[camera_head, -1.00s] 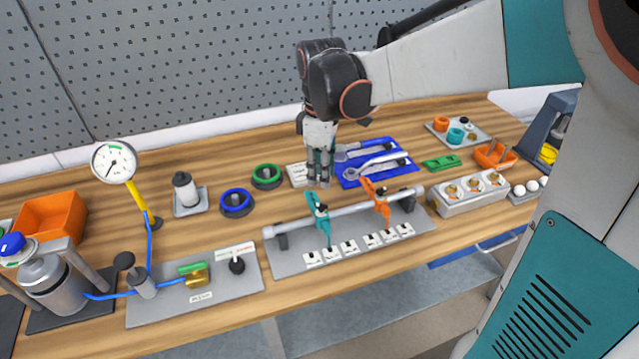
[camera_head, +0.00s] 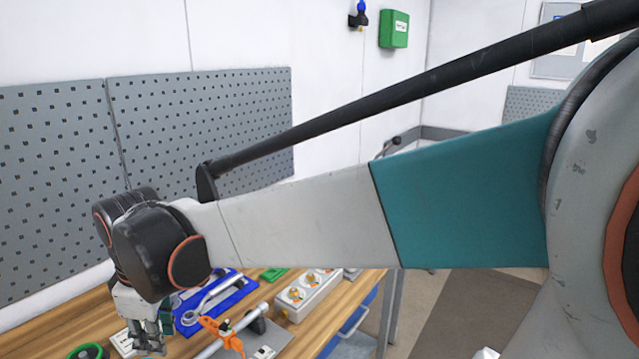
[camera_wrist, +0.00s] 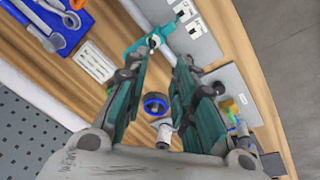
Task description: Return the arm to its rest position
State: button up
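My arm reaches from the right edge across the head view, over the left part of the wooden bench. My gripper (camera_head: 148,340) hangs down at the lower left, beside a white label card (camera_head: 122,343) and left of the blue tool tray (camera_head: 240,292). In the wrist view my gripper (camera_wrist: 168,58) shows two teal-lined fingers spread apart, with nothing held between them. Through the gap I see a blue ring (camera_wrist: 155,104) on the bench below. A teal clamp (camera_wrist: 142,46) on the rail lies beyond the fingertips; I cannot tell the clearance.
An orange clamp (camera_head: 222,332) sits on the rail near my gripper. A white block with round fittings (camera_head: 310,292) stands further right. A pegboard (camera_head: 50,190) rises close behind my wrist. A green box (camera_head: 394,29) hangs on the far wall.

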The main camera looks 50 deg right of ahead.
jog(key=s+f+m+t+b, duration=0.1)
jog(key=s+f+m+t, duration=0.1)
jog(key=s+m+t, duration=0.2)
jog(key=shift+s+f+m+t+b, duration=0.35)
jog(key=shift+s+m, duration=1.55)
jog(key=shift+s, duration=1.25)
